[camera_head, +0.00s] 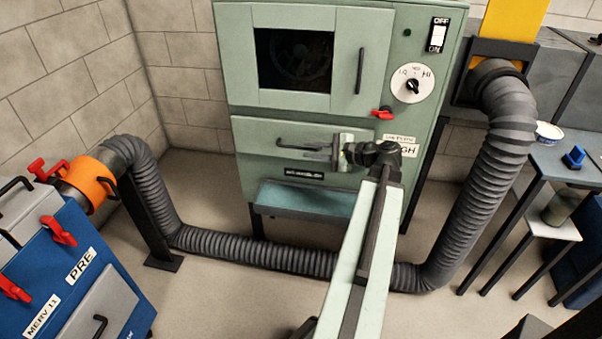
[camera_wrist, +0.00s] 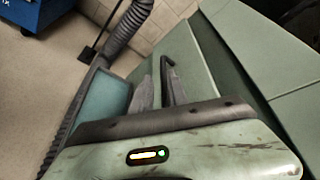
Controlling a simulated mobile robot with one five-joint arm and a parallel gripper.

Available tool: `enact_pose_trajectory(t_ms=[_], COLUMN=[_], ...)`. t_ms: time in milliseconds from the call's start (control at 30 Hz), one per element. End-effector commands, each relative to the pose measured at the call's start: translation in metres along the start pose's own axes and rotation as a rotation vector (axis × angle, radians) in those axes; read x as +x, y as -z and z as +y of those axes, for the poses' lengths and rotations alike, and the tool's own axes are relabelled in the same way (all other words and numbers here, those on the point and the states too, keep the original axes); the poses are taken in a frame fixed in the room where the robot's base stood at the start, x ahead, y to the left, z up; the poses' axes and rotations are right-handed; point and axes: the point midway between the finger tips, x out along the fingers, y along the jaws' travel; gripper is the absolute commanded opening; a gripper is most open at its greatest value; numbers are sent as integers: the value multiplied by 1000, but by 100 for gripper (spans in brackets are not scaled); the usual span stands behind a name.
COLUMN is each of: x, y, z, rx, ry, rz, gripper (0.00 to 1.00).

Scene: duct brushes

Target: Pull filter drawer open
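The filter drawer (camera_head: 262,160) is a pale green front panel in the lower half of the green cabinet, and it looks shut. Its black bar handle (camera_head: 290,141) runs across the front; the handle also shows in the wrist view (camera_wrist: 169,65). My gripper (camera_head: 312,151) is at the right part of this handle, its two grey fingers pointing left along the drawer front. In the wrist view, my fingers (camera_wrist: 158,92) show a gap between them, close beside the handle. Whether the handle lies between them is hard to see. My gripper's body hides the handle's right end.
A red latch (camera_head: 382,113) sits above the drawer's right side. A teal tray (camera_head: 305,199) juts out below. A grey ribbed hose (camera_head: 250,257) crosses the floor in front. A blue filter unit (camera_head: 75,280) stands left, and a side table (camera_head: 560,160) right.

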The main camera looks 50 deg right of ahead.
Motion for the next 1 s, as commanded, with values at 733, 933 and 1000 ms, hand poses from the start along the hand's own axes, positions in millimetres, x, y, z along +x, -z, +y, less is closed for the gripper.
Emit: enact_pose_trajectory(t_ms=[733,933,1000], x=[54,60,60], y=[18,17,17], z=[-3,-5,-5], rx=[35,35,35], ry=[61,61,61], rz=[9,10,10], gripper=[20,20,20])
